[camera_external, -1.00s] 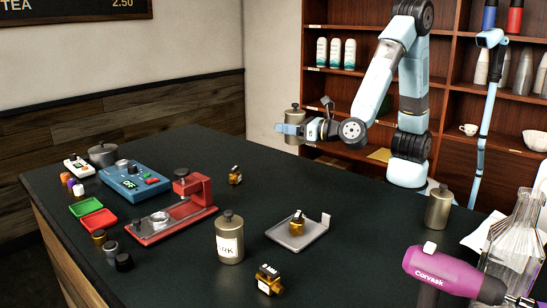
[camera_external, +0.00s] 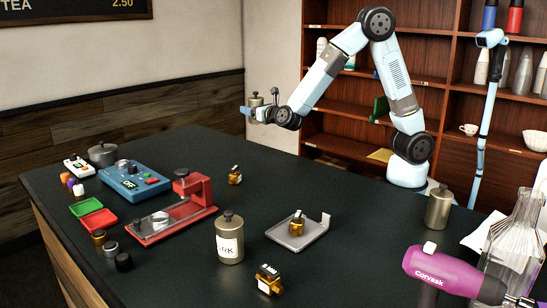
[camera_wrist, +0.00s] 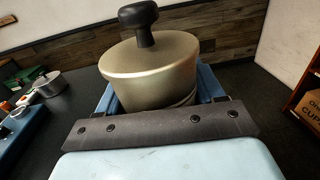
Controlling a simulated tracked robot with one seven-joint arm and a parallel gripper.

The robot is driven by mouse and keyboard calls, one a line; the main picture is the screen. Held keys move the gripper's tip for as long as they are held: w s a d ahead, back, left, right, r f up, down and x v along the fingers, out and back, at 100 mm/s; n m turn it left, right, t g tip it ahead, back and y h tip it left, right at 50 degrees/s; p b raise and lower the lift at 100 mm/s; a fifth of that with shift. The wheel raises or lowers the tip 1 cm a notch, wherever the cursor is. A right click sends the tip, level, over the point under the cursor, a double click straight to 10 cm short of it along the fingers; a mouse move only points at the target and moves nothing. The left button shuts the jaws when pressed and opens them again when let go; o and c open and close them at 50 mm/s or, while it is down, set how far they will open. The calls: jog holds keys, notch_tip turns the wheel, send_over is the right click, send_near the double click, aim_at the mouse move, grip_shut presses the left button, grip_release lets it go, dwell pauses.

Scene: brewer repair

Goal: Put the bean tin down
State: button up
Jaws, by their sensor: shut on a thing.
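The bean tin (camera_external: 256,101) is a metallic tan canister with a lid and a dark knob; it is held upright in the air near the far edge of the dark counter. In the wrist view the tin (camera_wrist: 150,75) fills the middle, lid and black knob up. My gripper (camera_external: 258,112) is shut around the tin's body; its blue fingers (camera_wrist: 107,98) show at both sides of the tin. The tin's lower part is hidden in the wrist view by the gripper.
The counter (camera_external: 270,190) is bare at the back middle. A labelled tin (camera_external: 230,240), a grey tray (camera_external: 298,236) with an amber bottle, another tin (camera_external: 438,207), a red press (camera_external: 180,208) and a blue scale-like device (camera_external: 134,181) stand on it. Shelves (camera_external: 345,130) are behind.

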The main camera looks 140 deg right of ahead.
jog(key=s+d+g, duration=0.1)
jog(key=s+d, duration=0.3)
jog(key=shift+m, duration=0.4)
jog(key=w+d+f, duration=0.2)
jog(key=d+f, duration=0.1)
jog(key=w+d+f, duration=0.3)
jog(key=d+f, duration=0.1)
jog(key=w+d+f, duration=0.3)
jog(key=d, duration=0.1)
jog(key=shift+f, duration=0.15)
jog(key=shift+d+f, duration=0.1)
jog(key=shift+f, duration=1.5)
jog(key=o, duration=1.2)
jog(key=shift+f, duration=0.1)
